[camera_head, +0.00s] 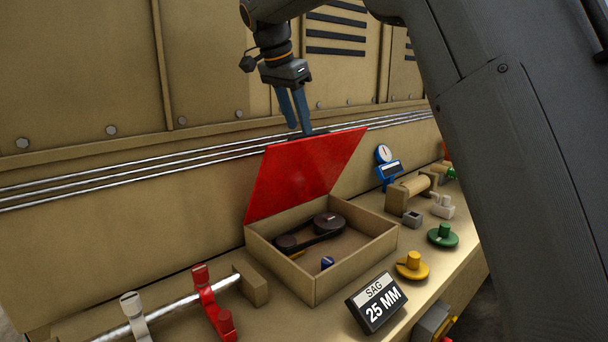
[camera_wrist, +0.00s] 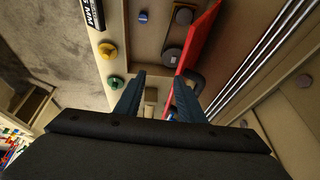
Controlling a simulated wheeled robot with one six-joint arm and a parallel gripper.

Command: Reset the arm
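My gripper (camera_head: 300,128) is above the raised red lid (camera_head: 303,175), near the lid's top edge. In the wrist view my gripper (camera_wrist: 159,77) has its two blue fingers apart with nothing held between them. The red lid (camera_wrist: 200,38) stands tilted open just beyond the right finger, with a dark handle-like piece (camera_wrist: 196,81) beside that finger. I cannot tell whether the finger touches it. The open tan box (camera_head: 315,288) below the lid holds a dark belt on two pulleys (camera_head: 312,233) and a small blue piece (camera_head: 327,262).
A "SAG 25 MM" sign (camera_head: 376,302), yellow knob (camera_head: 411,265) and green knob (camera_head: 442,235) line the bench front. Red clamp (camera_head: 213,305) and metal rod (camera_head: 180,304) lie left. Rails (camera_head: 120,179) run along the wall behind.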

